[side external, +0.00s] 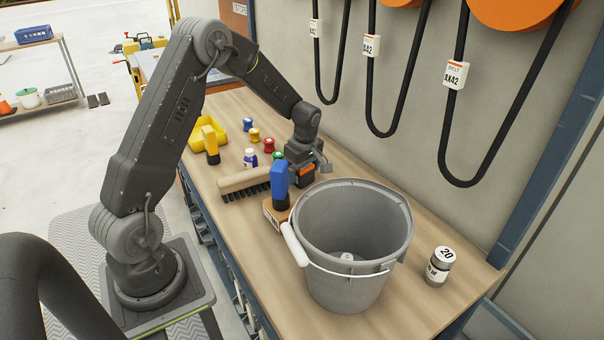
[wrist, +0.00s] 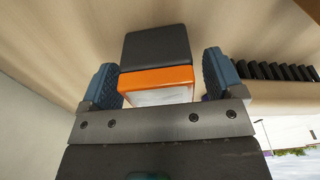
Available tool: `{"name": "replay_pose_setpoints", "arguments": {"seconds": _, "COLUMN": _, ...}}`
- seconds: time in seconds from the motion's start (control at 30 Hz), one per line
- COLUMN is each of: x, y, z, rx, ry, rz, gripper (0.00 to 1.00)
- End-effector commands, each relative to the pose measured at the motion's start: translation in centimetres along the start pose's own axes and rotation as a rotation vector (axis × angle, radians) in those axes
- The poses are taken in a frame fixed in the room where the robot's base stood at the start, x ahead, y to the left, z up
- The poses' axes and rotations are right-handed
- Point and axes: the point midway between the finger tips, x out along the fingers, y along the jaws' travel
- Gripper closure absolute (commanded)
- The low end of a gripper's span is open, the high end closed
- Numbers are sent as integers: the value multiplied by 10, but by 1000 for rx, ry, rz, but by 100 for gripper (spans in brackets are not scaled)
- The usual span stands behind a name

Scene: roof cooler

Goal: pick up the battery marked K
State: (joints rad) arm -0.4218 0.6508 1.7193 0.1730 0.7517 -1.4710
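My gripper (side external: 303,165) is low over the workbench, behind the bucket. In the wrist view its two blue-grey fingers (wrist: 160,85) stand on either side of a dark grey and orange battery (wrist: 157,78) with a white face. A narrow gap shows at the right finger; the left finger looks very near or touching. A blue and black battery (side external: 280,182) stands in front of the gripper, and a yellow and black one (side external: 211,146) farther left. I cannot read a K on any battery.
A grey bucket (side external: 312,245) with something inside stands close by at the right. A brush (side external: 243,181) and a small box (side external: 270,216) lie left of it.

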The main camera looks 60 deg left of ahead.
Motion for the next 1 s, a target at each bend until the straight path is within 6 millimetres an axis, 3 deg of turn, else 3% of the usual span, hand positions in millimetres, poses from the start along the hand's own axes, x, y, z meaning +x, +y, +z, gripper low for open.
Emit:
{"name": "replay_pose_setpoints", "arguments": {"seconds": 0.07, "x": 0, "y": 0, "z": 0, "rx": 0, "ry": 0, "rz": 0, "gripper": 21}}
{"name": "replay_pose_setpoints", "arguments": {"seconds": 0.6, "x": -1, "y": 0, "z": 0, "rx": 0, "ry": 0, "rz": 0, "gripper": 73}}
{"name": "replay_pose_setpoints", "arguments": {"seconds": 1.0, "x": -8, "y": 1, "z": -1, "rx": -1, "ry": 0, "rz": 3, "gripper": 74}}
